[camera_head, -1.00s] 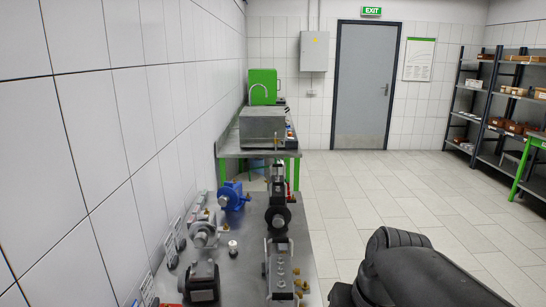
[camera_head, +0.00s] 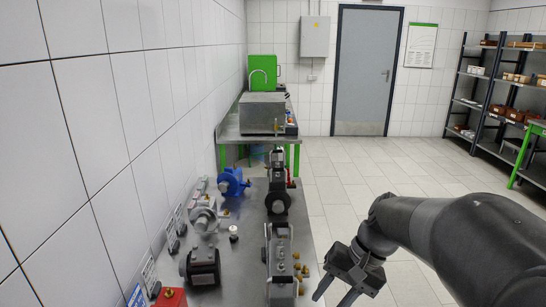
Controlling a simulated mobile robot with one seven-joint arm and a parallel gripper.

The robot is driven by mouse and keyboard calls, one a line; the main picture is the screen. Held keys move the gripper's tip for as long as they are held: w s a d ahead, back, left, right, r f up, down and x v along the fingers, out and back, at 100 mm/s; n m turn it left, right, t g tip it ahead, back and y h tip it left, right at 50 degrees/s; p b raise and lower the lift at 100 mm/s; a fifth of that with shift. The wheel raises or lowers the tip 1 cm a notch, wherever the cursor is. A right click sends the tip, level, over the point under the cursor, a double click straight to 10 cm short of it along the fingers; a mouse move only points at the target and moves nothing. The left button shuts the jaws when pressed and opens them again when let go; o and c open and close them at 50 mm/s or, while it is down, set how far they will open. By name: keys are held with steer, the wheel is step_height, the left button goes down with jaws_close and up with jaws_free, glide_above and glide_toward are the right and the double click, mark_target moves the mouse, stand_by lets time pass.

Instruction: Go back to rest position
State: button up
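My gripper (camera_head: 338,289) is in the lower right of the head view, at the end of my black arm, which reaches in from the right edge. Its fingers are spread apart, with nothing visible between them. It is just right of the metal bench (camera_head: 236,262), above the tiled floor. The bench carries a blue pump (camera_head: 232,182), a grey pump (camera_head: 205,219), a dark pump (camera_head: 204,266) and a black-and-silver unit (camera_head: 278,200).
A metal block (camera_head: 281,262) with brass fittings (camera_head: 298,268) sits at the bench's right edge, near my gripper. A red box (camera_head: 170,298) is at the lower left. A sink table (camera_head: 229,134) stands behind. Shelves (camera_head: 487,98) stand at right; the middle floor is clear.

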steer(key=w+d+f+m+y, duration=0.1)
steer(key=w+f+y, duration=0.1)
steer(key=w+y, duration=0.2)
steer(key=w+d+f+m+g+y, duration=0.1)
steer(key=w+f+m+y, duration=0.1)
steer(key=w, duration=0.4)
steer(key=shift+w+d+f+y, duration=0.15)
steer(key=shift+w+d+y, duration=0.1)
steer(key=shift+y, duration=0.65)
stand_by(1.2)
